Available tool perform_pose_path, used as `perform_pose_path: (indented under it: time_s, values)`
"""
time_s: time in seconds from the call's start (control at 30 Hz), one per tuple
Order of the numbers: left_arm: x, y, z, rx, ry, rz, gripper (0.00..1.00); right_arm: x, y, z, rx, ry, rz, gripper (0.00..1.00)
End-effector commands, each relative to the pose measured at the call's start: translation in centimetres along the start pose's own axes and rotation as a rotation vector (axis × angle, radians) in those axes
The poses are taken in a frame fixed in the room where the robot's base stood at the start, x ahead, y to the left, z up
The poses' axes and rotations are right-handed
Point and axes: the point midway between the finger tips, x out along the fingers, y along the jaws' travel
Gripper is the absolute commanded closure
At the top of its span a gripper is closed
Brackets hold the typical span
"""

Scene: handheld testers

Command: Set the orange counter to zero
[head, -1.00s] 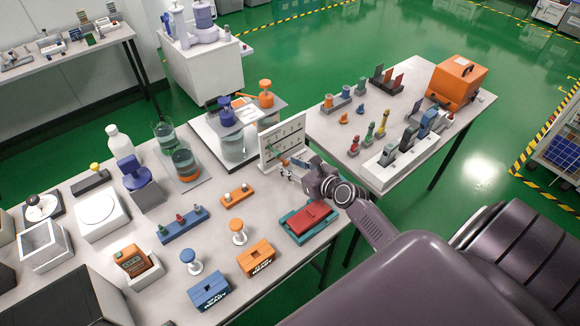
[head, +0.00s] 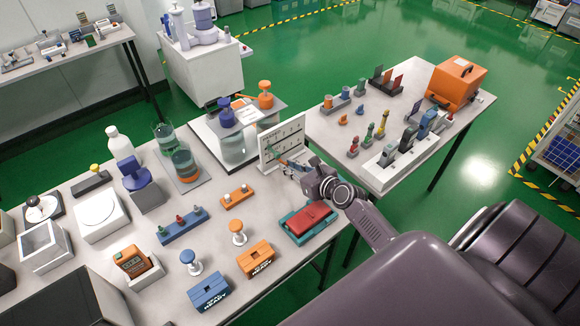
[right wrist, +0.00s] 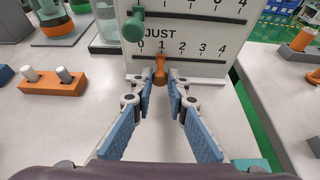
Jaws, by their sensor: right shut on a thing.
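A white upright board (head: 284,143) stands at the right end of the near table; it also shows in the right wrist view (right wrist: 222,68). It carries printed scales. On the lower scale an orange counter knob (right wrist: 160,65) sits below the numeral 1, to the right of 0. A green knob (right wrist: 133,25) sits higher and further left on the board. My right gripper (right wrist: 161,80) is shut on the orange knob, its blue-padded fingers on either side of it; it also shows in the head view (head: 283,164). My left gripper is out of view.
A red and teal box (head: 308,220) lies just below my right arm. An orange block with pegs (head: 237,196) is left of the board. Glass vessels with blue and orange tops (head: 232,145) stand behind it. A second table (head: 330,145) holds several testers.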

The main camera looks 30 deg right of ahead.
Motion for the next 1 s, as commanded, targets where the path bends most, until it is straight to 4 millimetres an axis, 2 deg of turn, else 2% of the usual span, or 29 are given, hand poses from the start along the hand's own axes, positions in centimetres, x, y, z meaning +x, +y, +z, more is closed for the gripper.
perform_pose_path:
  time_s: [0.2, 0.3, 0.57, 0.6, 0.73, 1.0]
  values:
    - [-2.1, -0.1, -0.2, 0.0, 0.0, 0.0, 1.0, -0.2, 2.5, 0.3, 0.007, 0.002, 0.003, 1.0]
    - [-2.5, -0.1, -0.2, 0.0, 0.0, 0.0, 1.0, -0.1, 3.4, 0.1, 0.005, 0.002, 0.002, 1.0]
    - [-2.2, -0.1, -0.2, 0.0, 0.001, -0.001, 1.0, 0.0, 3.6, -0.1, 0.001, 0.002, 0.005, 1.0]
    - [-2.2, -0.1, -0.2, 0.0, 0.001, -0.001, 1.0, 0.0, 3.6, -0.1, 0.001, 0.002, 0.006, 0.82]
    - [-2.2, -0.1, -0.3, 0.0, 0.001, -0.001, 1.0, 0.0, 3.5, -0.1, 0.002, 0.002, 0.005, 0.68]
    - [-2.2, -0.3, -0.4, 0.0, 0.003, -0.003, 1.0, 0.0, 3.4, -0.1, 0.001, 0.001, 0.002, 0.67]
